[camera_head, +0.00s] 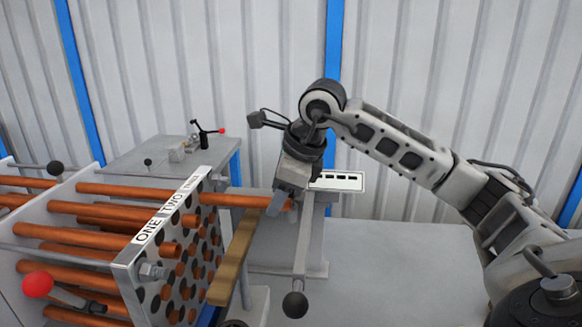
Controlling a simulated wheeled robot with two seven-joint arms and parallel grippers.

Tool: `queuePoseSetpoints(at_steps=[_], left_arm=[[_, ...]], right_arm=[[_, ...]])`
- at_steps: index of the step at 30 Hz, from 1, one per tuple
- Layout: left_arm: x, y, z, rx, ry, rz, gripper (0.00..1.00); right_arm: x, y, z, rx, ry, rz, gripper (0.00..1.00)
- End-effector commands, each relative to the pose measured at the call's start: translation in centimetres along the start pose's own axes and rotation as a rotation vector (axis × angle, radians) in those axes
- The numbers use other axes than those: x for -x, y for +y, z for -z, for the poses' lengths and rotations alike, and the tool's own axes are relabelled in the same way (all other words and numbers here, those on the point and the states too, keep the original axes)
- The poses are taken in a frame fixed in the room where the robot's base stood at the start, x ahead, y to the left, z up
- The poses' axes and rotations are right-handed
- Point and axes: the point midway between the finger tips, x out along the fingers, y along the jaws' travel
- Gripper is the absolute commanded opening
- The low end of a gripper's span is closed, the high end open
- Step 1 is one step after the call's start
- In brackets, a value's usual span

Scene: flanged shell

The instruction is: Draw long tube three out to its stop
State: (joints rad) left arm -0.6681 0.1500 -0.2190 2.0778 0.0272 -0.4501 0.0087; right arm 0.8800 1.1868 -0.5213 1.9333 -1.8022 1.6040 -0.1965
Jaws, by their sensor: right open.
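Copper tubes run through a perforated plate (195,245) whose top edge carries the labels ONE, TWO and a third, smaller one that I cannot read clearly. One long tube (235,201) sticks far out to the right, from the far end of the plate beside that third label. My right gripper (279,206) points down at the outer end of this tube, with its open fingers at the tube; whether they touch it I cannot tell. My left gripper is not in view.
A wooden bar (236,258) runs in front of the plate, below the long tube. A grey stand (285,240) with a black-knobbed lever (295,304) is under my right gripper. A red-knobbed handle (38,285) is at lower left. The grey surface at right looks clear.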

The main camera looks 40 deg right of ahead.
Motion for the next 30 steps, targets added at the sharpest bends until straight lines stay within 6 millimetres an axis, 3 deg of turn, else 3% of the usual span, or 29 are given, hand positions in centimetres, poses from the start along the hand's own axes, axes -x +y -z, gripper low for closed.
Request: queuePoseSetpoints(at_steps=[18, 24, 30], left_arm=[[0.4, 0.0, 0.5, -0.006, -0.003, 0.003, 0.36], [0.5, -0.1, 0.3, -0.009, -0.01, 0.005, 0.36], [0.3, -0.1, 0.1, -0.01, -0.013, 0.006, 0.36]], right_arm=[[13.3, -0.1, 0.0, 0.0, -0.001, 0.004, 0.44], [15.1, 0.0, 0.1, -0.001, 0.001, 0.003, 0.44], [15.3, 0.0, 0.1, -0.001, 0.002, 0.001, 0.44]])
